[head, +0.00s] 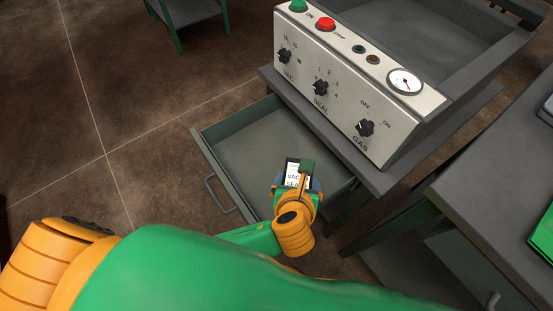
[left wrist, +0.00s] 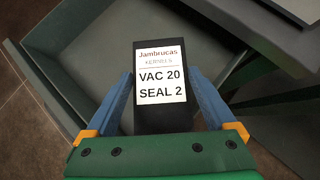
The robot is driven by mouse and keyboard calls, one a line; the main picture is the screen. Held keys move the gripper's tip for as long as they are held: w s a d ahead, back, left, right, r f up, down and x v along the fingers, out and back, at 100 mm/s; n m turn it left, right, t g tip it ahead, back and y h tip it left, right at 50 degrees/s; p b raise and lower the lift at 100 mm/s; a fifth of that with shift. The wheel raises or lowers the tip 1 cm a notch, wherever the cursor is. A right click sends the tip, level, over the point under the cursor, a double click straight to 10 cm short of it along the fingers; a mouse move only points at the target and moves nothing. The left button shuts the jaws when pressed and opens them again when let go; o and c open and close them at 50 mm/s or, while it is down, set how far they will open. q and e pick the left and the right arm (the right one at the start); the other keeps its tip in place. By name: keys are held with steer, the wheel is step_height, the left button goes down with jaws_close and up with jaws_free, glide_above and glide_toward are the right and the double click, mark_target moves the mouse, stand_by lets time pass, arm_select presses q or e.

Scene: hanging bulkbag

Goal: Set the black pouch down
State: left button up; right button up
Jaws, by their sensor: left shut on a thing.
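The black pouch (left wrist: 165,43) carries a white label reading "Jambrucas", "VAC 20" and "SEAL 2". My left gripper (left wrist: 165,100) is shut on it, with one blue finger on each side. In the head view the pouch (head: 291,166) and the left gripper (head: 297,182) appear over the open drawer (head: 240,150). I cannot tell whether the pouch touches the drawer floor. The gripper and wrist hide its lower part in the head view. My right gripper is not in view.
A machine panel (head: 340,90) with knobs, a green and a red button and a gauge stands on the table above the drawer. Another grey table (head: 490,170) stands at the right. The drawer's visible floor is bare. Brown floor (head: 130,90) is open at the left.

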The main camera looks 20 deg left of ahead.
arm_select(q)
steer(key=w+a+f+b, duration=0.2)
steer(key=w+a+f, duration=0.2)
steer(key=w+a+f+b, duration=0.2)
steer(key=w+a+f, duration=0.2)
steer(key=shift+a+f, duration=0.1)
steer(key=shift+f, duration=0.3)
steer(key=f, duration=0.1)
steer(key=f+b, duration=0.1)
steer(key=f, duration=0.1)
steer(key=shift+w+a+f, duration=0.1)
steer(key=shift+a+f, duration=0.1)
steer(key=shift+f, duration=0.05)
steer(key=shift+r, duration=0.1)
steer(key=o, duration=1.2)
steer(key=shift+c, duration=0.2)
steer(key=p+v, duration=0.4)
steer(key=v, duration=0.8)
steer(key=shift+d, duration=0.1)
